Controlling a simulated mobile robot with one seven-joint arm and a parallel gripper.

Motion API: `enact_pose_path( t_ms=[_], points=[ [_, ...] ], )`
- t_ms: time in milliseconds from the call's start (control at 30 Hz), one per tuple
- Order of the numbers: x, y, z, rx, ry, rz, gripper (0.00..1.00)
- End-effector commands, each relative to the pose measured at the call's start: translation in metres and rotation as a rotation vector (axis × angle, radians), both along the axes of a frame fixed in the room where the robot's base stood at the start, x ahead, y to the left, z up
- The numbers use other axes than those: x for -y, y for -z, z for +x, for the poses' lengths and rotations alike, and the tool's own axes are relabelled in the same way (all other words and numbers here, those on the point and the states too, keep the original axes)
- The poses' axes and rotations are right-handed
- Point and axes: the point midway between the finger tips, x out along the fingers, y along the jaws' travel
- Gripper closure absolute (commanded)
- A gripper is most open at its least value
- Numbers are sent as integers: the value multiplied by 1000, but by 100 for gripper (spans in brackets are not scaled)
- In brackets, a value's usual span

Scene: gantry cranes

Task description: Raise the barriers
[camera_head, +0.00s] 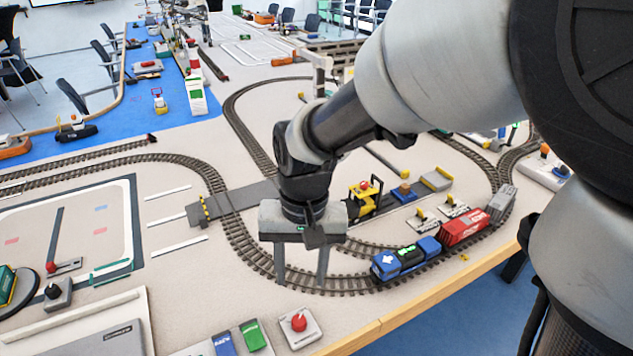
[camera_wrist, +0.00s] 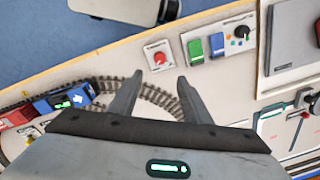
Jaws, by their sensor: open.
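The grey road crossing (camera_head: 232,200) passes over the track at the middle of the table. A small yellow-and-black striped piece (camera_head: 204,208), likely part of a barrier, is at its left end; I cannot tell its position clearly. My gripper (camera_head: 300,281) points down, open and empty, above the curved track in front of the crossing. A red push button on a white box (camera_head: 299,325) is at the table's front edge, apart from the fingers. In the wrist view the button box (camera_wrist: 160,57) appears just beyond the open fingertips (camera_wrist: 159,82).
A train with blue wagons (camera_head: 405,258) and a red wagon (camera_head: 463,228) stands on the track to the right. A yellow forklift (camera_head: 364,197) is behind my gripper. Blue and green blocks (camera_head: 252,335) are beside the button box. A box with a black knob (camera_head: 55,294) is at left.

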Motion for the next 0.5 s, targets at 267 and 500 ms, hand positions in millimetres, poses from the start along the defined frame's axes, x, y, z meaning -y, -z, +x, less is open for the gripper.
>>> enact_pose_path(
  t_ms=[267, 500],
  points=[
    [-3, 65, -1, -5, 0, -2, 56],
    [-6, 115, -1, -3, 0, -1, 56]
  ],
)
